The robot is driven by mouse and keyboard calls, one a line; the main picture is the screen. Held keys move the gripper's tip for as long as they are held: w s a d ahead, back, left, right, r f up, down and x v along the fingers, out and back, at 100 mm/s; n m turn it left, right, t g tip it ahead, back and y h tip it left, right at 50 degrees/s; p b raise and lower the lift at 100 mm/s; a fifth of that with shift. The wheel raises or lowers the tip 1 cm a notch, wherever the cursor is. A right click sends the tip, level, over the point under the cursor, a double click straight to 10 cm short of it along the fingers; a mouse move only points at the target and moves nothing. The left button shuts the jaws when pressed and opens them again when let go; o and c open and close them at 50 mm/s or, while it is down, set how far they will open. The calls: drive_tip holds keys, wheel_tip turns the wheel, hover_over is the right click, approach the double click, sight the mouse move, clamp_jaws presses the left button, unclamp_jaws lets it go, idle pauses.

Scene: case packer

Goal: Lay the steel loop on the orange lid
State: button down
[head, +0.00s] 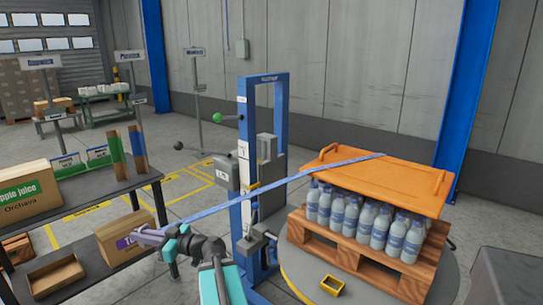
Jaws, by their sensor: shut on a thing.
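The orange lid (390,183) lies on a group of bottles (365,222) on a wooden pallet. A blue strap (225,208) runs from my gripper (158,237) up to the right and across the lid, to its far edge. My gripper is low at left, in front of the shelf rack, well apart from the lid. It appears shut on the strap's near end. The steel loop is too small or hidden to make out there.
A blue column (246,170) with a grey box and levers stands between my gripper and the pallet. Shelves with cartons (28,197) stand at left.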

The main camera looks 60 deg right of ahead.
drive_tip(key=s+d+r+m+g+h+b, duration=0.1)
drive_tip(key=s+d+r+m+h+b, duration=0.15)
drive_tip(key=s+d+h, duration=0.45)
drive_tip(key=s+d+r+m+g+h+b, duration=0.1)
drive_tip(key=s+d+r+m+h, duration=0.2)
drive_tip(key=s+d, duration=0.8)
drive_tip(key=s+d+r+m+h+b, duration=0.2)
drive_tip(key=s+d+r+m+h, duration=0.3)
drive_tip(key=d, duration=0.7)
drive_tip(key=s+d+r+m+g+h+b, duration=0.1)
drive_tip(key=s+d+r+m+g+h, duration=0.1)
drive_tip(key=s, duration=0.8)
drive_tip(key=s+d+r+m+g+h+b, duration=0.2)
drive_tip(key=s+r+g, duration=0.2)
drive_tip(key=s, duration=0.7)
drive_tip(key=s+d+r+m+g+h+b, duration=0.1)
drive_tip(key=s+d+r+m+g+h, duration=0.1)
drive_tip(key=s, duration=0.9)
drive_tip(key=shift+s+d+r+m+g+h+b, duration=0.3)
drive_tip(key=shift+d+r+m+g+h, duration=0.2)
drive_tip(key=shift+g, duration=0.7)
